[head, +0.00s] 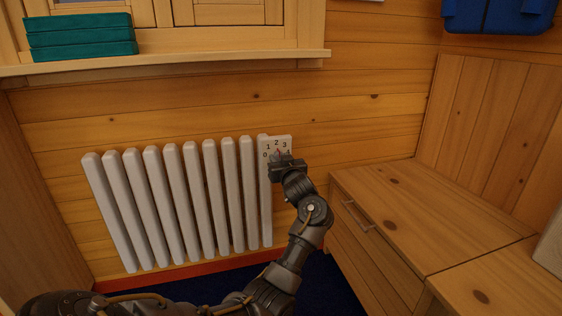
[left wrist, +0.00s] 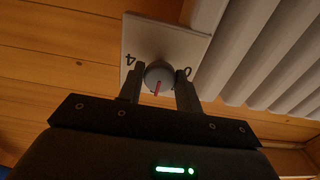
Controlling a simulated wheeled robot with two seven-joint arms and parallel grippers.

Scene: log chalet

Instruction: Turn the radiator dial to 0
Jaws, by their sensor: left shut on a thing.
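The radiator dial (left wrist: 158,72) is a round grey knob with a red pointer mark, on a white plate (left wrist: 172,38) printed with numbers. In the left wrist view, which is upside down, the red mark points down, roughly toward the 2 side, away from the 0. My left gripper (left wrist: 159,84) is shut on the dial, one finger on each side. It also shows in the head view (head: 284,162), covering much of the dial.
The white ribbed radiator (head: 190,200) stands left of the dial against the log wall. A wooden drawer cabinet (head: 400,215) stands to the right of my arm. Above is a window sill (head: 200,65) with green books or boxes (head: 80,37).

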